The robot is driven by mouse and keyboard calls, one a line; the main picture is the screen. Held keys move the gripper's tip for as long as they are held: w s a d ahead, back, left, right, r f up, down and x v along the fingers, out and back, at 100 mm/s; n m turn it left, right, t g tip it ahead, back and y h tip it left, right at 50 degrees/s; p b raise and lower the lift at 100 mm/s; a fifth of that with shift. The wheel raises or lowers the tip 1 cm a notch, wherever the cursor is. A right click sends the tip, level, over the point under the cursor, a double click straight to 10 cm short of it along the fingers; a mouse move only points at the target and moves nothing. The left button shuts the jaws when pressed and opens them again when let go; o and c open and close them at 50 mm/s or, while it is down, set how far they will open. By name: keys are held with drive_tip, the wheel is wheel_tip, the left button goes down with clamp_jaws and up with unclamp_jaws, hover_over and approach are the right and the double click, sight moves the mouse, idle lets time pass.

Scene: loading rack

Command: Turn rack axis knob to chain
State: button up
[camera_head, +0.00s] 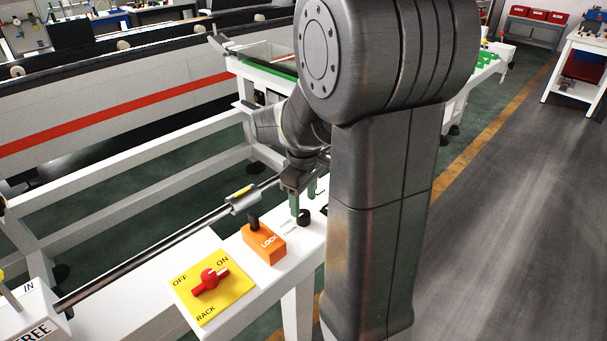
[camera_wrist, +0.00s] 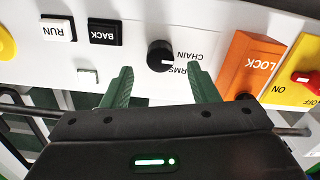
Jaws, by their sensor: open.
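The black round axis knob (camera_wrist: 160,55) is on the white panel in the wrist view, with a small pale mark on its face. Beside it are the printed word CHAIN (camera_wrist: 188,57) and a second word partly hidden by a finger; I cannot tell which word the mark points to. My gripper (camera_wrist: 159,74) is open, its two green fingers apart and empty, just short of the knob and roughly to either side of it.
The orange LOCK block (camera_head: 264,243) and the yellow RACK plate (camera_head: 212,287) with its red switch are close by on the panel. RUN (camera_wrist: 59,29) and BACK (camera_wrist: 105,31) buttons lie on the other side. A metal rod (camera_head: 160,246) runs alongside the panel.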

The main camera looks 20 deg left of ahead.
sight(304, 213)
wheel_tip(304, 213, up, 10)
drive_tip(key=shift+f, duration=0.2)
idle(0.4)
wheel_tip(304, 213, down, 14)
idle(0.6)
drive_tip(key=shift+r, duration=0.1)
